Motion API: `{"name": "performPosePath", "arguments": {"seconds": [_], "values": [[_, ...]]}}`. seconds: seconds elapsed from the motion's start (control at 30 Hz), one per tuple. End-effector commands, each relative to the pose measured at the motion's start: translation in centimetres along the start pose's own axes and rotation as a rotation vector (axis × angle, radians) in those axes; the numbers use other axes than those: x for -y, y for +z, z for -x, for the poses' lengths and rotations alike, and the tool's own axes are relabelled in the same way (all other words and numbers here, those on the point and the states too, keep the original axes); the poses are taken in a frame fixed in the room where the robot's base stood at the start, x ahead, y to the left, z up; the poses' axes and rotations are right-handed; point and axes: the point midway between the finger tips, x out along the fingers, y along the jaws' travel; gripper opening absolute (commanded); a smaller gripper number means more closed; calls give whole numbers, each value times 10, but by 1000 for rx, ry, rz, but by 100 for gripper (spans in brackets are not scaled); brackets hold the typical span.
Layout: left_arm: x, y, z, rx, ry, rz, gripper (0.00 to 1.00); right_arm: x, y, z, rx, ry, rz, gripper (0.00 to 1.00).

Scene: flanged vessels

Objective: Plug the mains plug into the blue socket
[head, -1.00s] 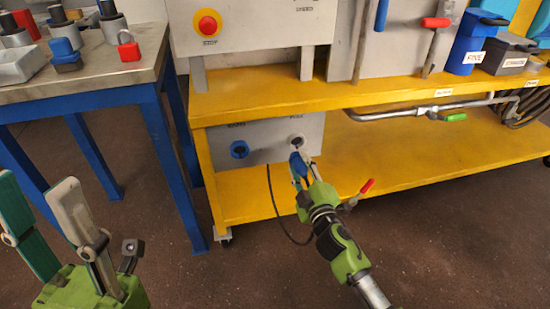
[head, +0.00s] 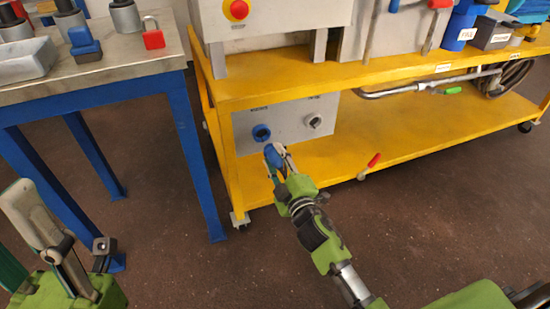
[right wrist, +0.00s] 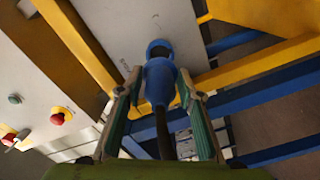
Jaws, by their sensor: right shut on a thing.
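The blue mains plug (head: 272,157) is held between the fingers of my right gripper (head: 279,158), just below and right of the blue socket (head: 261,133) on the grey panel. The head view suggests a small gap between them. In the right wrist view the blue plug (right wrist: 160,82) sits between both fingers, its dark cable running back toward the palm. Its front end points at the panel, and its pins are hidden. My left gripper (head: 22,235) is at the lower left, empty, its fingers apart and partly cut off by the frame.
A grey socket (head: 313,121) is to the right of the blue one. A blue-legged table (head: 100,85) stands at left. The floor in front is clear.

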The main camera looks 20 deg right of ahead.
Motion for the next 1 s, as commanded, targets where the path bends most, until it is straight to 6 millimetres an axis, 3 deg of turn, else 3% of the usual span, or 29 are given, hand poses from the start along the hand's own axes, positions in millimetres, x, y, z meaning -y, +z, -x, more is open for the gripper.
{"name": "performPosePath", "arguments": {"seconds": [0.6,1.0], "values": [[1,1,6,-1,1,-3,40,0,-1,-47,-1,1,-1,0],[1,1,6,1,2,-4,40,0,0,-50,0,0,-1,0]]}}
